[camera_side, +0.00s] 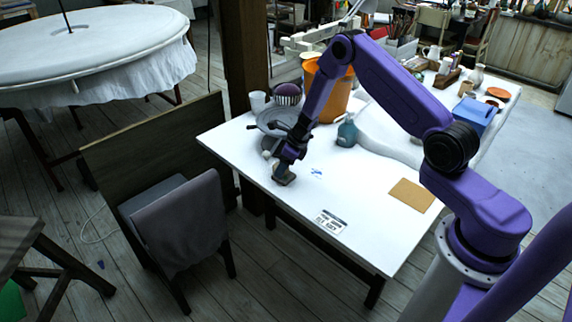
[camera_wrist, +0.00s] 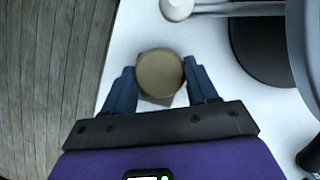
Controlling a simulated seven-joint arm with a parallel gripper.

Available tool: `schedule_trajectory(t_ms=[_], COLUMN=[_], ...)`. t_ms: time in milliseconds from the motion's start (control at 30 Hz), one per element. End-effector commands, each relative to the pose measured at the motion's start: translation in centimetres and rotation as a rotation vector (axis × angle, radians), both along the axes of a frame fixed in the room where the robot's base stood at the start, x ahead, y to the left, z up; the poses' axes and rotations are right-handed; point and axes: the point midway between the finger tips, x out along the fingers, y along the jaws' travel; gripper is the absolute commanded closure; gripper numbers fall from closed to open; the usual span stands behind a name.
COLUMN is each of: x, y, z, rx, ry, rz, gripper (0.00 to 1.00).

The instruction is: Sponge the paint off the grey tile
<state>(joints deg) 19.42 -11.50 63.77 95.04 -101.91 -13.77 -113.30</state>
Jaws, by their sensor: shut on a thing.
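My gripper (camera_wrist: 160,78) is shut on a round tan sponge (camera_wrist: 159,71), with a dark blue finger on each side of it. In the side view my gripper (camera_side: 284,165) points down near the left front part of the white table. The grey tile (camera_wrist: 158,101) lies under the sponge, and only a small part of it shows in the wrist view. In the side view the tile (camera_side: 285,181) shows just below my gripper. A hint of green shows at the tile's edge; the rest of its face is hidden. I cannot tell whether the sponge touches the tile.
A blue mark (camera_side: 317,172) is on the white table (camera_side: 345,195) to the right. A grey wheel-like stand (camera_side: 272,118), an orange bucket (camera_side: 333,95) and a teal bottle (camera_side: 347,133) stand behind. A brown board (camera_side: 411,195) and a printed card (camera_side: 330,222) lie flat.

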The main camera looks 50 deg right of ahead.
Motion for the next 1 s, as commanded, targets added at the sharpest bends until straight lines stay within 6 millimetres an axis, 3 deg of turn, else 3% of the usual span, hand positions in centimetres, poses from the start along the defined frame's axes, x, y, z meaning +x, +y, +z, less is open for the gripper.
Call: schedule_trajectory(t_ms=[500, 1000], x=[-1.0, -2.4], y=[2.0, 1.5], z=[-0.1, 0.2], rx=[0.003, 0.002], ry=[0.007, 0.003], rz=[0.006, 0.005], gripper=[0.67, 0.67])
